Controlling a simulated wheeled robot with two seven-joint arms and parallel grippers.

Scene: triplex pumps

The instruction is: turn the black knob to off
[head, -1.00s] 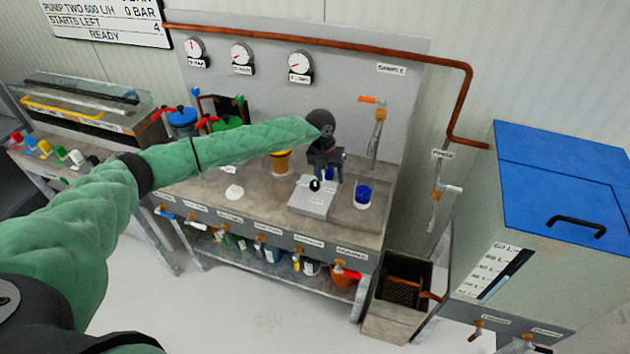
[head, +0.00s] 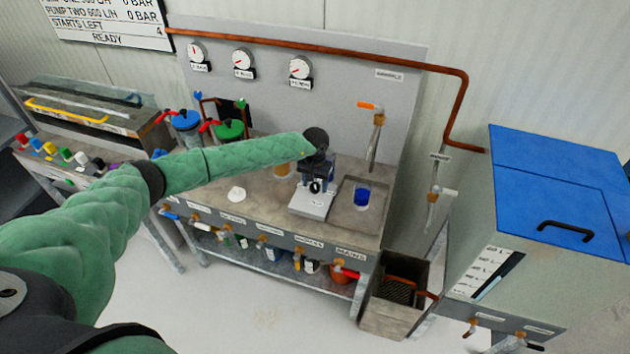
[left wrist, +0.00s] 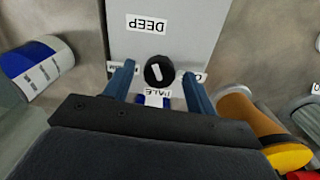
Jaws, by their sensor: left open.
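The black knob (left wrist: 158,71) sits on a light grey plate (left wrist: 185,35) with labels around it; DEEP and PALE can be read upside down in the left wrist view. A white mark on the knob runs slightly slanted. In the head view the knob (head: 315,187) shows on the plate on the bench. My left gripper (left wrist: 158,75) is open, with one blue finger on each side of the knob and a visible gap on both sides. In the head view the left gripper (head: 317,184) is above the plate. My right gripper is not in view.
A blue cup (head: 362,197) stands in the shallow basin right of the plate. A yellow-brown cup (head: 282,169) stands left of it, partly behind my arm.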

